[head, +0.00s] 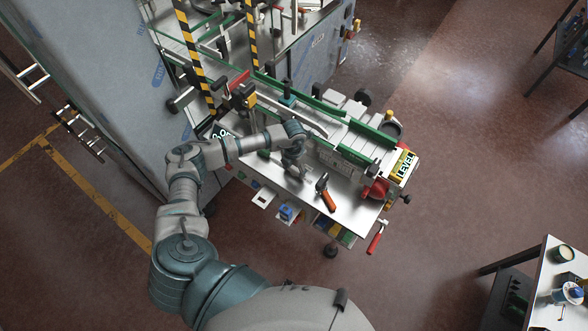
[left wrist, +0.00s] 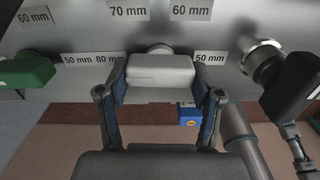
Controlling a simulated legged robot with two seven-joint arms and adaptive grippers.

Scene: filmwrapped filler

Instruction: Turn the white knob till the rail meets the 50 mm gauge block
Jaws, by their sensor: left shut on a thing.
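In the left wrist view the white knob (left wrist: 160,70) is a pale, blocky handle in front of a round white hub on a metal panel. My left gripper (left wrist: 160,84) is shut on it, one finger at each side. In the head view my left gripper (head: 294,170) is over the front of the machine's steel table, and the knob cannot be made out there. Green-edged guide rails (head: 305,98) run along the conveyor behind my gripper. I cannot pick out the 50 mm gauge block or any gap to it. My right gripper is not in view.
In the left wrist view a green knob (left wrist: 27,70) is at left and a black knob (left wrist: 290,86) at right, among mm labels. A blue block (left wrist: 190,114) sits below. An orange-handled tool (head: 326,196) lies on the steel table (head: 345,215); a red-handled tool (head: 376,239) hangs at its corner.

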